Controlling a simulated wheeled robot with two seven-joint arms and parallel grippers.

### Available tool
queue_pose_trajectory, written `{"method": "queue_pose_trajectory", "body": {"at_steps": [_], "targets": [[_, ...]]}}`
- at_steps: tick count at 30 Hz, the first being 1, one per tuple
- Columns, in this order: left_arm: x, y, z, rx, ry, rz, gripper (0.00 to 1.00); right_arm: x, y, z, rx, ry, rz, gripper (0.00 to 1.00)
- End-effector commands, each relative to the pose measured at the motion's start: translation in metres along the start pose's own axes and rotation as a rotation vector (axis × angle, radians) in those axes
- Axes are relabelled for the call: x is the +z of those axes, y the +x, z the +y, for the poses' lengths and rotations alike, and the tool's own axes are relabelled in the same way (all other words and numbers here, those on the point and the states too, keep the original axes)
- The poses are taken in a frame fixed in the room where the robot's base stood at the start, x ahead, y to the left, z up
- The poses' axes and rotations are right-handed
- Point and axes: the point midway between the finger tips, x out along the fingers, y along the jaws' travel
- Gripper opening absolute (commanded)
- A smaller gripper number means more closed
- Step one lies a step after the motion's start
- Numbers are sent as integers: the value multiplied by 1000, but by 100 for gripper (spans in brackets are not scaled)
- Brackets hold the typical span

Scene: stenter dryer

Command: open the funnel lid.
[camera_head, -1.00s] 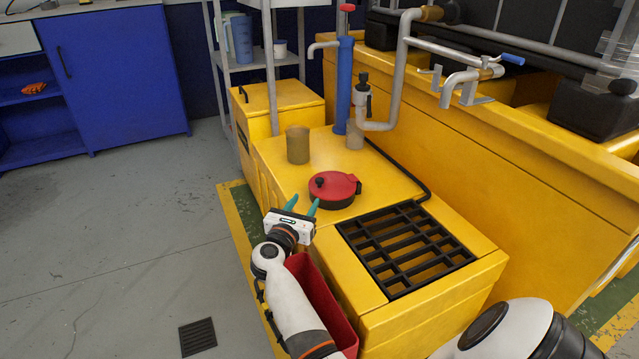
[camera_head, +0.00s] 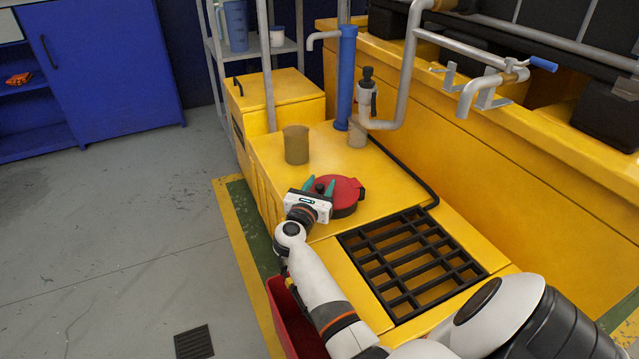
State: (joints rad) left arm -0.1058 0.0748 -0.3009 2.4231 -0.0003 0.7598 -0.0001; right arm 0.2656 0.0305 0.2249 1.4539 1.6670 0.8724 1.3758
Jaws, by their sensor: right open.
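The funnel lid (camera_head: 345,194) is a round red disc with a black knob (camera_head: 319,187) on its left side and a small tab on its right. It lies closed on a dark round funnel rim on top of the yellow machine. My right gripper (camera_head: 319,186) is open, its two teal fingers reaching to the lid's left edge, one to either side of the knob in the picture. I cannot tell whether the fingers touch the knob. The gripper body hides the lower left of the lid. My left gripper is not in view.
A brown cup (camera_head: 296,146) stands on the yellow top (camera_head: 262,150) behind the lid. A blue column (camera_head: 346,80) and grey pipes rise behind it. A black grate (camera_head: 415,262) lies in front, and a red bin (camera_head: 290,318) is below my right arm.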

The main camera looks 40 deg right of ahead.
Motion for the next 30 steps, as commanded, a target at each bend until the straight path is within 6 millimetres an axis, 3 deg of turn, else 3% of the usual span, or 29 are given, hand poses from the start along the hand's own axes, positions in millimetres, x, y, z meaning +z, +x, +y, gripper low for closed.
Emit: {"method": "queue_pose_trajectory", "body": {"at_steps": [3,11,21,30], "targets": [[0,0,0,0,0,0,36,0,0,0,0,0,0,40],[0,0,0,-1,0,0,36,0,0,0,0,0,0,0],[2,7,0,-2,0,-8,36,-5,0,0,1,15,-15,0],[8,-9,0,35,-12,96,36,-18,2,2,1,84,-84,0]]}}
